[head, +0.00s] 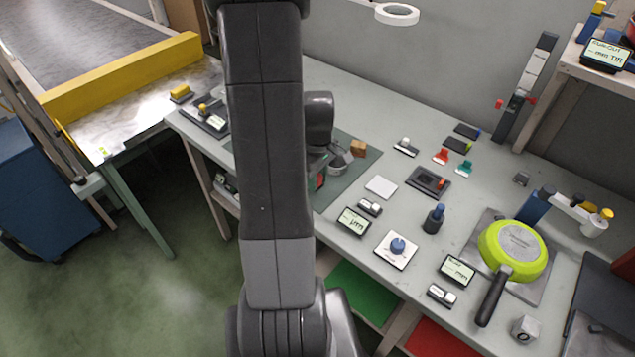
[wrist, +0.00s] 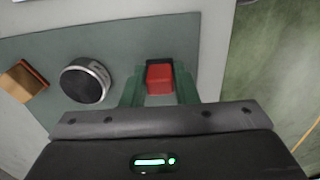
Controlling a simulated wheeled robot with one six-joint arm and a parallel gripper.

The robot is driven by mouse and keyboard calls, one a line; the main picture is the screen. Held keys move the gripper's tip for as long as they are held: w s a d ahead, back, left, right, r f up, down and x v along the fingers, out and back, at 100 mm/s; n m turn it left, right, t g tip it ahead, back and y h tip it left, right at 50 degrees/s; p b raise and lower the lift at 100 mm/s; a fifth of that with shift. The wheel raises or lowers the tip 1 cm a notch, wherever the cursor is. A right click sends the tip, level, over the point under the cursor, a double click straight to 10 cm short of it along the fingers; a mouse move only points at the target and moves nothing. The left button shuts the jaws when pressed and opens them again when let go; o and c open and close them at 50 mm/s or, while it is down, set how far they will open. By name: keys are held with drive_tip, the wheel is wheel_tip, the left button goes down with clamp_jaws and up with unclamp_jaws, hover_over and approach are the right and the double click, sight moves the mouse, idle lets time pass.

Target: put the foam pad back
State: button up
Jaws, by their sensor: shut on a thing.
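My gripper (wrist: 159,88) has green fingers and is shut on a small red block (wrist: 159,77) with a dark edge, which may be the foam pad. The block is over or on the grey-green mat (wrist: 120,45), near its edge; I cannot tell whether it touches the mat. In the head view, my arm hides much of the mat (head: 352,178), and only a bit of red shows at my gripper (head: 319,180). A flat white square (head: 381,187) lies on the table right of the mat.
A round dark thing with a silver rim (wrist: 86,80) and a brown block (wrist: 23,80) stand close by on the mat. Gauges, a blue knob plate (head: 396,250) and a green pan (head: 513,250) fill the table's right. A yellow-edged conveyor (head: 125,75) is at left.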

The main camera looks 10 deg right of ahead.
drive_tip(key=shift+f, duration=1.1)
drive_tip(key=shift+f, duration=0.2)
drive_tip(key=o, duration=0.9)
drive_tip(key=shift+r, duration=0.1)
wheel_tip(320, 180, up, 12)
drive_tip(key=shift+r, duration=0.15)
